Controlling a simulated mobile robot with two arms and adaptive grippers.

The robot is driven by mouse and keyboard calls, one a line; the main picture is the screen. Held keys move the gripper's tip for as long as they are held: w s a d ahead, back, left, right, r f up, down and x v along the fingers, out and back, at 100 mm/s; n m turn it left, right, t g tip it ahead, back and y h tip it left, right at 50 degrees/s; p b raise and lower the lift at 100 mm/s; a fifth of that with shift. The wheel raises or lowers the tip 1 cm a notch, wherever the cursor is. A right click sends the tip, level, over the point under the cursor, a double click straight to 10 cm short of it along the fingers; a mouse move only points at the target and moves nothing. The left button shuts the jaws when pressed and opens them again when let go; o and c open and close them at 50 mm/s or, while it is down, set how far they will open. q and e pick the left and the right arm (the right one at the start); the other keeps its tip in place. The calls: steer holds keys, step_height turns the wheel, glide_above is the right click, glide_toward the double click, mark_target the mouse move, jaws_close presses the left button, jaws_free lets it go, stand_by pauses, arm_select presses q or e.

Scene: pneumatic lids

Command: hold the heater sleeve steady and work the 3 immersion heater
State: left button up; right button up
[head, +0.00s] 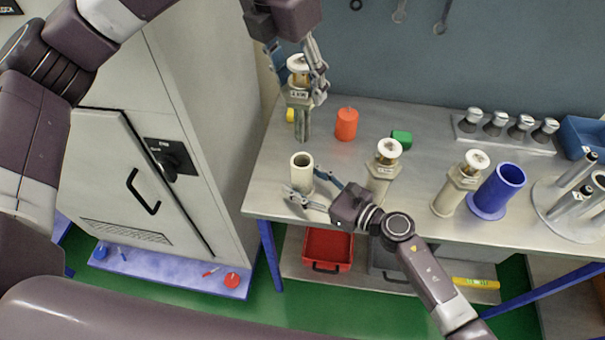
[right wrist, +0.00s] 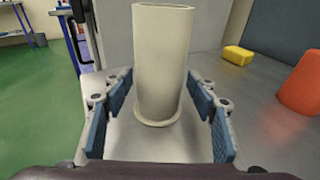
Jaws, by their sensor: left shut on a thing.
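My left gripper (head: 304,92) is shut on an immersion heater (head: 302,122) with a white cap and a labelled collar. The heater hangs upright, its shaft above and apart from the cream heater sleeve (head: 301,172). The sleeve stands upright with its top open; it also shows in the right wrist view (right wrist: 161,65). My right gripper (head: 312,196) is open, with its blue-padded fingers (right wrist: 160,118) on either side of the sleeve and gaps showing.
A blue flanged cylinder (head: 500,188) stands right of the heaters. An orange cylinder (head: 346,124), green block (head: 401,139) and yellow block (right wrist: 238,55) lie behind the sleeve. A rack of several knobs (head: 505,130) is at the back. A grey cabinet (head: 150,140) stands left.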

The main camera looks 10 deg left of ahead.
steer(key=shift+r, duration=0.2)
steer(key=v, duration=1.2)
steer(key=shift+f, duration=0.1)
arm_select(q)
steer(key=shift+s, duration=0.1)
